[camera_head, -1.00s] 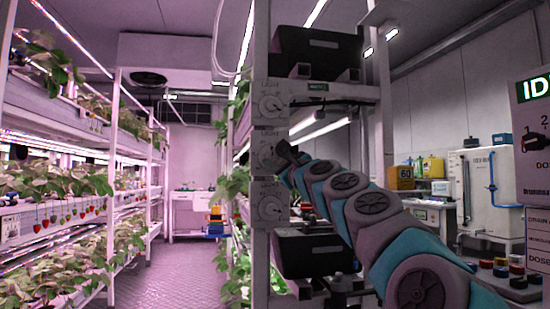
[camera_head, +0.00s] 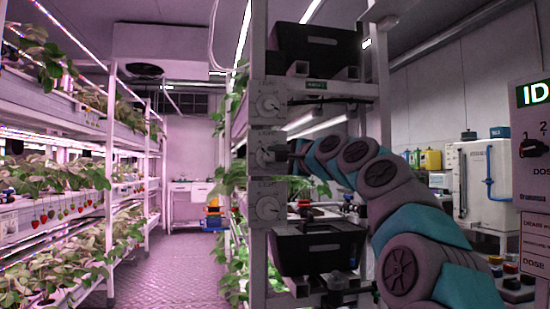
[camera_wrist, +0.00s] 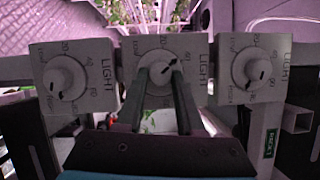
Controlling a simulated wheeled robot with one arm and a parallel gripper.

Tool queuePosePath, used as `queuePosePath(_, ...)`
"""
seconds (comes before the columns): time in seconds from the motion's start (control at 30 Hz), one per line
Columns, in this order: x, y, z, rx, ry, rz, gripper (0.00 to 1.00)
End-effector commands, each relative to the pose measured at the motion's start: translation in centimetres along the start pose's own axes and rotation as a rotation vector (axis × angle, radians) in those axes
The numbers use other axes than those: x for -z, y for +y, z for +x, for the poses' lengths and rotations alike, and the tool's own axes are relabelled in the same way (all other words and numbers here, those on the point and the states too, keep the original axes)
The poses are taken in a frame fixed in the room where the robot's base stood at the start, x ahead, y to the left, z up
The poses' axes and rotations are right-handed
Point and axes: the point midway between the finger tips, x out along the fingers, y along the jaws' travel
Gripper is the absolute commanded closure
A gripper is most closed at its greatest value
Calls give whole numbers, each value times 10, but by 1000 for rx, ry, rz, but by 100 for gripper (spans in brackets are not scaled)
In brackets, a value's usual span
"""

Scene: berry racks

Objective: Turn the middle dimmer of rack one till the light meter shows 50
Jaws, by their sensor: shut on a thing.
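Three white dimmer boxes marked LIGHT stand one above another on the near rack post in the head view: the top dimmer (camera_head: 268,103), the middle dimmer (camera_head: 262,158) and the bottom dimmer (camera_head: 268,207). In the wrist view they lie side by side, and the middle dimmer's knob (camera_wrist: 157,67) sits between my fingertips. My gripper (camera_wrist: 160,76) is shut on this knob; it also shows in the head view (camera_head: 288,152). The knob's dark pointer aims up and right on its scale. I cannot make out a light meter reading.
A green rack label (camera_wrist: 269,143) is beside the right-hand dimmer in the wrist view. Black bins (camera_head: 318,250) sit on the rack beside the post. Plant shelves (camera_head: 60,120) line the left, with a clear aisle (camera_head: 190,265) between.

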Motion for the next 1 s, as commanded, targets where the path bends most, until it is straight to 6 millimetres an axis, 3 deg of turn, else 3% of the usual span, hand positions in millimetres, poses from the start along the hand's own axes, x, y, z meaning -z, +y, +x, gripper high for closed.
queuePosePath(0.6, -1, 1, 1, -21, -2, -42, 100)
queuePosePath(0.63, -1, 1, 1, -21, -2, -42, 62)
queuePosePath(0.9, -1, 0, 1, -19, -1, -41, 33)
queuePosePath(1.0, -1, 0, 0, -18, -1, -41, 33)
